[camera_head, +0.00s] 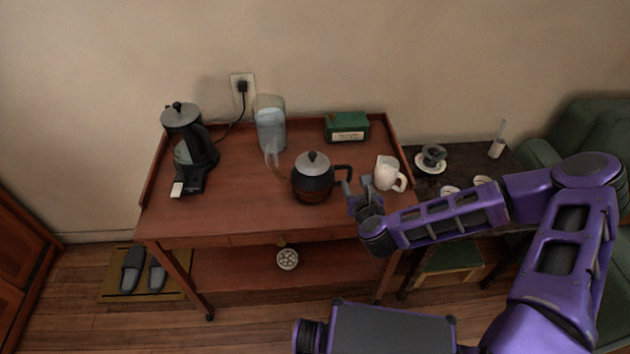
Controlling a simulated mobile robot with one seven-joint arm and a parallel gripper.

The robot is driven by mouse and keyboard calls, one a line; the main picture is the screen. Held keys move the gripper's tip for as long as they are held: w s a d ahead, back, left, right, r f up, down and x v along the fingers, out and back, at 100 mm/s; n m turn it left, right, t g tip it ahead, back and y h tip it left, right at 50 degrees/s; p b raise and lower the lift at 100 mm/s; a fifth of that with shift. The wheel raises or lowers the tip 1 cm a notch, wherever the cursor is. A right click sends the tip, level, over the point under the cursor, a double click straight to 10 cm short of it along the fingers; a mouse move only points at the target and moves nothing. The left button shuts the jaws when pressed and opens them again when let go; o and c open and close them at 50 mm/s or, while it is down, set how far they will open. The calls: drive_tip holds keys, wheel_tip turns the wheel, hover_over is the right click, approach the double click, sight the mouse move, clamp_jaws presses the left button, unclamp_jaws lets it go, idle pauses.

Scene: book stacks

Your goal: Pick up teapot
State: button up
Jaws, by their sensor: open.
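The teapot (312,181) is dark and round with a grey lid and a dark handle on its right side. It stands upright on the wooden cart (225,217), right of the middle. My gripper (357,187) is open, just right of the teapot's handle (343,169), with its fingers pointing up and left in the picture. I cannot tell whether a finger touches the handle. The teapot's far side is hidden.
A white pitcher (388,173) stands close to the right of my gripper. A clear container (270,125), a green box (346,127) and a black coffee maker (188,145) stand farther back or left. The cart's front left is clear. A dark side table (471,160) stands right.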

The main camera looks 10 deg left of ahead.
sight(351, 173)
drive_tip(key=shift+r+x, duration=0.1)
drive_tip(key=shift+x, duration=1.6)
drive_tip(key=shift+r+x, duration=0.15)
drive_tip(key=shift+x, duration=1.55)
drive_tip(key=shift+w+a, duration=0.1)
drive_tip(key=shift+a, duration=0.05)
clamp_jaws()
drive_tip(key=shift+r, duration=0.15)
